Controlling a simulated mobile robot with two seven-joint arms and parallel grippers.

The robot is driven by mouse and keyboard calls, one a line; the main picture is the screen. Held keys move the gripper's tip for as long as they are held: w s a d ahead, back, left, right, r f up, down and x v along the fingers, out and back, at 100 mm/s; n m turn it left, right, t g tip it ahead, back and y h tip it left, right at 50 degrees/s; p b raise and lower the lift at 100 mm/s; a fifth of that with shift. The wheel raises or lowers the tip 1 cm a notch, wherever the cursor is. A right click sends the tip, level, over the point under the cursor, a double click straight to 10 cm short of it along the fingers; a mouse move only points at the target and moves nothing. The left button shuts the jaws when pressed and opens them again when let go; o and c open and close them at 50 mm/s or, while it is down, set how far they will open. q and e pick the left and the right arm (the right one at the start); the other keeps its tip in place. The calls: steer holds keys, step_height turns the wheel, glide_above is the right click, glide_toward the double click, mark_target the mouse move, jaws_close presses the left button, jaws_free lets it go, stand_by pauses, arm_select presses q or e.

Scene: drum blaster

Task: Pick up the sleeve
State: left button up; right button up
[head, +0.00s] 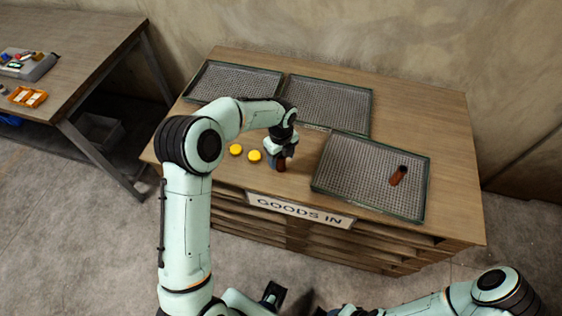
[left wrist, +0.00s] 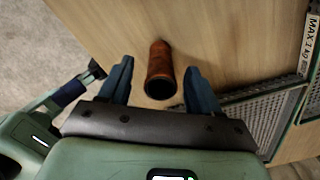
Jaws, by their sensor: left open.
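A reddish-brown tube, the sleeve (head: 281,164), stands on the wooden bench top near its front edge. In the left wrist view the sleeve (left wrist: 160,72) shows its dark open end towards the camera. My left gripper (head: 278,155) is open over it; in the left wrist view the blue fingers (left wrist: 158,88) lie on either side of it with gaps. A second brown tube (head: 398,176) lies tilted in the right tray (head: 330,185). Dark parts at the bottom of the head view may be my right gripper; its jaws are unclear.
Two yellow discs (head: 245,153) lie left of the sleeve. Two empty mesh trays (head: 330,100) sit at the back of the bench. A "GOODS IN" sign (head: 300,210) is on the front edge. Another table (head: 75,55) stands at the left.

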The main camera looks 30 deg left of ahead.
arm_select(q)
step_height(320, 180, down, 2)
steer(key=shift+f, duration=0.25)
jaws_close()
steer(key=shift+r, duration=0.15)
